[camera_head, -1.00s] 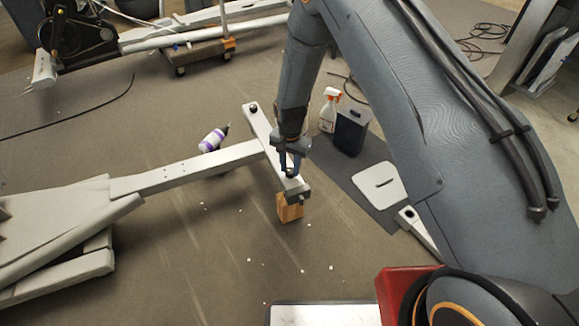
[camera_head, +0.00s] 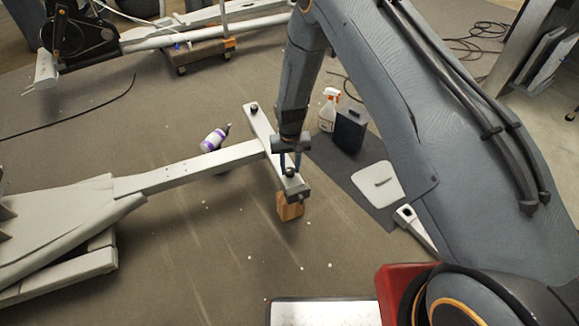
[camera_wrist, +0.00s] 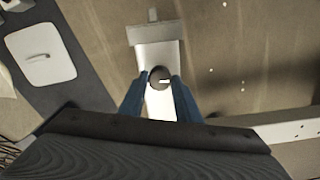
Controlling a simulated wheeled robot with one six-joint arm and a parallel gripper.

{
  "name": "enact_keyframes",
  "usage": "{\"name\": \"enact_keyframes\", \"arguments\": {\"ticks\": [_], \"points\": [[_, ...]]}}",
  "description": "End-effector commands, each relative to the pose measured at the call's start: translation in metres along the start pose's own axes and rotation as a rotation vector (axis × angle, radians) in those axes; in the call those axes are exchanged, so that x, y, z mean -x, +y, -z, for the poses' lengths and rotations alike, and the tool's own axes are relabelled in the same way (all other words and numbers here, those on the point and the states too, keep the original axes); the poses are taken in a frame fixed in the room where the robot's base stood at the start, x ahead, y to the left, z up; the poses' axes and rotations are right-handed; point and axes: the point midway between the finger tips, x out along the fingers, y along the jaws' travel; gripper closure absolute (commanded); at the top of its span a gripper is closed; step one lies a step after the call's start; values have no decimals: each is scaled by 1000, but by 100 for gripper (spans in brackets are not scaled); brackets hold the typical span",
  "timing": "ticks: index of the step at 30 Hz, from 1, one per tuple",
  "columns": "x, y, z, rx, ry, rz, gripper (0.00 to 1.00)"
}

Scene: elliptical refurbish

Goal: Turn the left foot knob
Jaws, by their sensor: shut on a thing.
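A dark round foot knob (camera_head: 290,172) sits on top of the near end of the pale crossbar (camera_head: 263,128). In the wrist view the same knob (camera_wrist: 158,77) has a small white mark and lies between my blue fingertips. My gripper (camera_head: 290,165) points down over that end and is shut on the knob, one finger on each side. A second dark knob (camera_head: 254,106) stands on the far end of the crossbar, clear of my gripper.
A wooden block (camera_head: 290,206) supports the crossbar's near end. A long beam (camera_head: 190,170) joins it from the left. A white and purple bottle (camera_head: 214,138), a spray bottle (camera_head: 328,112) and a dark container (camera_head: 350,128) stand or lie nearby. Open floor lies in front.

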Motion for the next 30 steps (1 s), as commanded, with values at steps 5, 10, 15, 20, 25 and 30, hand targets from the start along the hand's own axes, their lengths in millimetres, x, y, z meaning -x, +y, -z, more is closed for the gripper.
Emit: {"name": "enact_keyframes", "arguments": {"ticks": [5, 10, 15, 20, 25, 30], "points": [[0, -1, -3, 17, -6, 0, 92], [-1, -1, -3, 19, -7, -1, 92], [-1, -1, -3, 18, -8, -1, 68], [0, 0, -2, 17, -5, 0, 51], [0, 1, -1, 15, -3, 0, 51], [8, 1, -1, 15, -2, 0, 51]]}}
